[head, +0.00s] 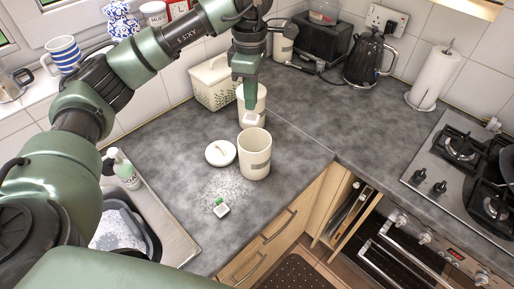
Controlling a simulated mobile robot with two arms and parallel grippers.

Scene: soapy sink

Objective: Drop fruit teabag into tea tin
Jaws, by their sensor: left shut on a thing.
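My left gripper (251,105) points down above and behind the open tea tin. It is shut on a small white teabag (253,120), partly hidden by the fingers; its flavour cannot be read. My right gripper is not in view.
A cream canister (262,96) stands just behind the gripper. A cream bread bin (214,82) is behind to the left. A kettle (370,58), paper roll (433,75) and gas hob (465,165) are right. The sink with a soap bottle (124,170) is left. Pale crumbs lie before the tin.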

